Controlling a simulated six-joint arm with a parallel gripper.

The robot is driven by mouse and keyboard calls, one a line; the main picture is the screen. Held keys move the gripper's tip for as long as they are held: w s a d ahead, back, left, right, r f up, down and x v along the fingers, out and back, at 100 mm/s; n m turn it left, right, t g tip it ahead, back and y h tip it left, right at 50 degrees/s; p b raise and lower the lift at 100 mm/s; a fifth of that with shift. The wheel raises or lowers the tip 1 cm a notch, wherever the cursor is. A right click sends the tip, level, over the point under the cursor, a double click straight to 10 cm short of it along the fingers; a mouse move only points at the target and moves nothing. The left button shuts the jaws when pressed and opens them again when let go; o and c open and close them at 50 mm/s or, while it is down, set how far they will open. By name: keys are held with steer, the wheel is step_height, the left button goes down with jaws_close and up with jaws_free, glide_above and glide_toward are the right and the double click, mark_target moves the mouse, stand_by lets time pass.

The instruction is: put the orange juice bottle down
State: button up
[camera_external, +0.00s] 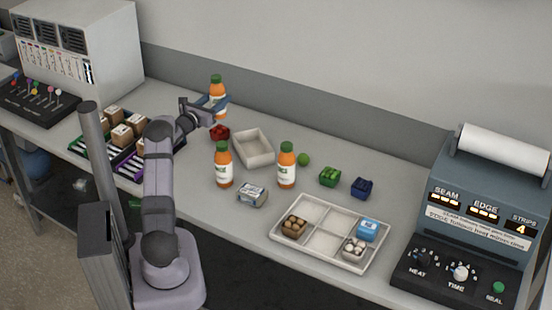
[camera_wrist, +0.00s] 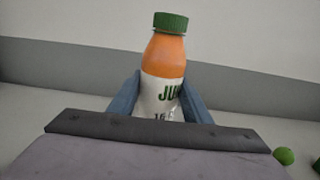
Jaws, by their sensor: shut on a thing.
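My gripper (camera_external: 212,104) is shut on an orange juice bottle (camera_external: 217,87) with a green cap and a white label, toward the back of the bench. In the wrist view the bottle (camera_wrist: 165,65) stands roughly upright between the two blue fingers of my gripper (camera_wrist: 160,100). Its lower part is hidden there, and I cannot tell whether its base touches the bench. Two similar juice bottles stand on the bench, one on the left (camera_external: 223,165) and one on the right (camera_external: 286,166).
A red item (camera_external: 219,133) and an empty beige tray (camera_external: 253,148) are close by. A green ball (camera_external: 303,159), a green pack (camera_external: 328,176), a blue pack (camera_external: 362,187) and a silver pack (camera_external: 252,194) lie around. A divided white tray (camera_external: 325,241) is in front. The wall runs behind.

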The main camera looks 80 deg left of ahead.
steer(key=shift+f+p, duration=0.6)
steer(key=shift+f, duration=2)
steer(key=shift+f+b, duration=0.2)
steer(key=shift+b, duration=0.1)
steer(key=o, duration=1.3)
steer(key=shift+r, duration=0.1)
steer(key=b+v, duration=0.2)
steer(key=v, duration=1)
steer(key=shift+d+b, duration=0.1)
steer(key=shift+b, duration=0.25)
